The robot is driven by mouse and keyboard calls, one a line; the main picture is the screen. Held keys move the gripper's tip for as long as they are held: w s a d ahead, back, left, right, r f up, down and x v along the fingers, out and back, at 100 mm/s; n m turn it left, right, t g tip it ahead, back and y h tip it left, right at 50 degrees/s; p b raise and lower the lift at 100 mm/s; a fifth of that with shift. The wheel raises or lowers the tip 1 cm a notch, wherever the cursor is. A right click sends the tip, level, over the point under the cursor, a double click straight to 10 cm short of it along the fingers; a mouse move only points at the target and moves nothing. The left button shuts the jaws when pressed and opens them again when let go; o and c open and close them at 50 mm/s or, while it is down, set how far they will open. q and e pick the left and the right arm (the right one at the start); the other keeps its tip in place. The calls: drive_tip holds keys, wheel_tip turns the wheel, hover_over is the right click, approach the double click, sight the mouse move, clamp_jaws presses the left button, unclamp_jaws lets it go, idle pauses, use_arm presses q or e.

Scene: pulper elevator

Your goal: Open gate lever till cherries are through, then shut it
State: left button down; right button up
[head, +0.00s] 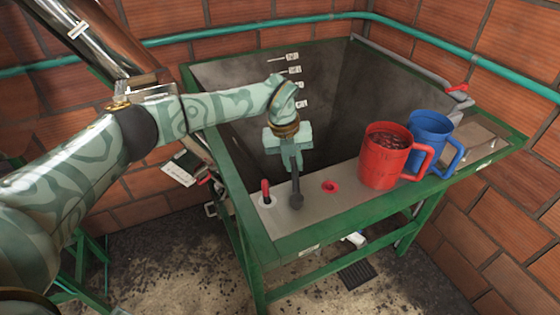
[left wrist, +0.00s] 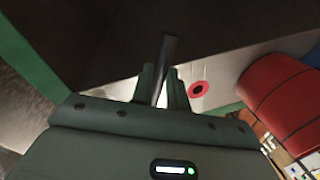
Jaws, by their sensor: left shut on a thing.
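The gate lever (head: 296,198) is a dark grey rod with a rounded end at the front ledge of the green-framed hopper (head: 240,185). My left gripper (head: 291,158) comes down over the ledge from above and is shut on the lever. In the left wrist view the grey rod (left wrist: 166,62) passes between the two fingers (left wrist: 160,88). The hopper's inside is dark and grey, with level marks on its back wall; I see no cherries in the part that shows. Dark red cherries (head: 387,139) fill a red jug on the ledge. My right gripper is out of view.
The red jug (head: 378,165) and a blue jug (head: 430,130) stand on the ledge, right of the lever. A red-handled knob (head: 266,192) and a red ring (head: 330,187) flank the lever. A red-handled valve (head: 457,88) is on the pipe at right. Brick walls close in behind.

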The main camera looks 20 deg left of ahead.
use_arm(q)
drive_tip(key=shift+a+r, duration=0.15)
drive_tip(key=shift+a, duration=0.1)
idle(0.3)
drive_tip(key=c, duration=1.4)
unclamp_jaws()
drive_tip(key=shift+o, duration=0.2)
drive_tip(key=s+a+r, duration=0.1)
drive_tip(key=a+r, duration=0.2)
drive_tip(key=r, duration=1.3)
drive_tip(key=shift+s, duration=0.2)
drive_tip(key=shift+f, duration=0.15)
